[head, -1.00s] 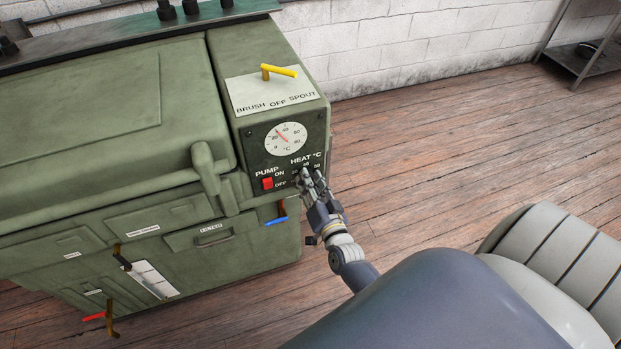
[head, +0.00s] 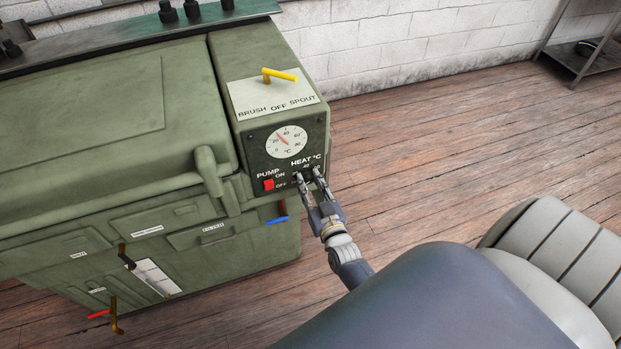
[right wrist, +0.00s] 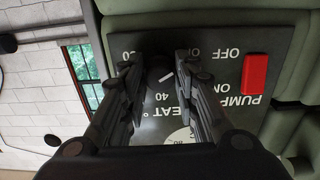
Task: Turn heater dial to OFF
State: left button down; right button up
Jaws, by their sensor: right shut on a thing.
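The heater dial (right wrist: 158,76) is a small black knob with a white pointer line, under the HEAT °C label on the green machine's dark control panel (head: 257,151). My right gripper (head: 309,174) is at the dial, one finger on each side. In the right wrist view, where the panel appears upside down, my right gripper (right wrist: 156,62) is shut on the dial. The pointer line lies slanted, and the 40 mark is on the panel beside the dial. In the head view the fingers mostly hide the dial. My left gripper is not in view.
The red pump switch (head: 268,185) is close to the left of the dial; it also shows in the right wrist view (right wrist: 256,72). Above are a round gauge (head: 286,141) and a yellow lever (head: 280,75). A blue handle (head: 276,220) is below.

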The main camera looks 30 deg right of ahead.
dwell(0.4)
jog(key=o, duration=1.1)
jog(key=v, duration=1.2)
jog(key=shift+f, duration=0.1)
